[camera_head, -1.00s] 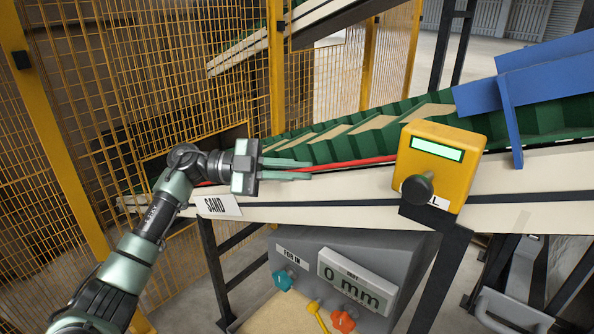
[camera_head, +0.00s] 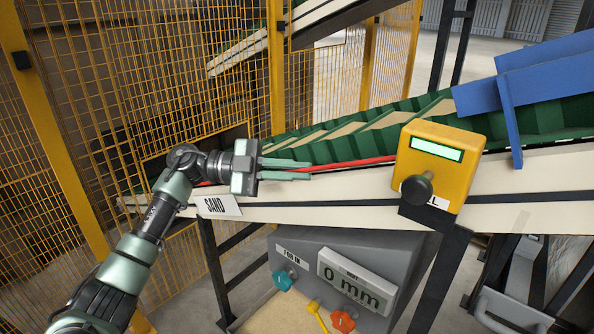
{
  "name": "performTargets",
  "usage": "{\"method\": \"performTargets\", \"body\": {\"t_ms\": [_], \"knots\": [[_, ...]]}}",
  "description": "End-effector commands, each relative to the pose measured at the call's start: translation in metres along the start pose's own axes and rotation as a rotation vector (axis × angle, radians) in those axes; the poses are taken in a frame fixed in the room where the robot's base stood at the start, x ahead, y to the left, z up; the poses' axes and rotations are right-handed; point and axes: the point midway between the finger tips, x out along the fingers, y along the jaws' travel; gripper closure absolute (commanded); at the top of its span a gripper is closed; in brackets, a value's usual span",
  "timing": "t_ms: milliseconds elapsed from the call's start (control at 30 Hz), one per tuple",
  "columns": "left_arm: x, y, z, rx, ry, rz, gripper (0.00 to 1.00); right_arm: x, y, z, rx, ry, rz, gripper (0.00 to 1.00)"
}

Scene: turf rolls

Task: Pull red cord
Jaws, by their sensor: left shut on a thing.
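My right gripper is not in view.
The yellow box (camera_head: 439,164) with a green display and dark knob stands right of the gripper. The green ribbed conveyor (camera_head: 345,142) carries sand. A SAND label (camera_head: 218,206) is below the arm. A grey unit (camera_head: 340,262) reads 0 mm. Yellow mesh fencing (camera_head: 160,80) stands behind.

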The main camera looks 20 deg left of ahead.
Motion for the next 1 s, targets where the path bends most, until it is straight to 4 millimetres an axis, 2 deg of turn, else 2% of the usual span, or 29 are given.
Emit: {"method": "performTargets", "body": {"t_ms": [200, 467, 500, 1000], "knots": [[-0.014, 0.015, -0.011, -0.005, -0.01, 0.007, 1.0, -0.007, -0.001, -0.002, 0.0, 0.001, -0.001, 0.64], [-0.014, 0.017, -0.012, -0.006, -0.006, 0.006, 1.0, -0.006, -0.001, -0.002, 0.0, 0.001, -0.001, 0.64], [-0.014, 0.017, -0.012, -0.006, -0.006, 0.006, 0.83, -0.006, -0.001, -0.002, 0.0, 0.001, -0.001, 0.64], [-0.016, 0.016, -0.013, -0.003, -0.002, 0.005, 0.82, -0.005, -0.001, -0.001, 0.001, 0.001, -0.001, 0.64]]}}
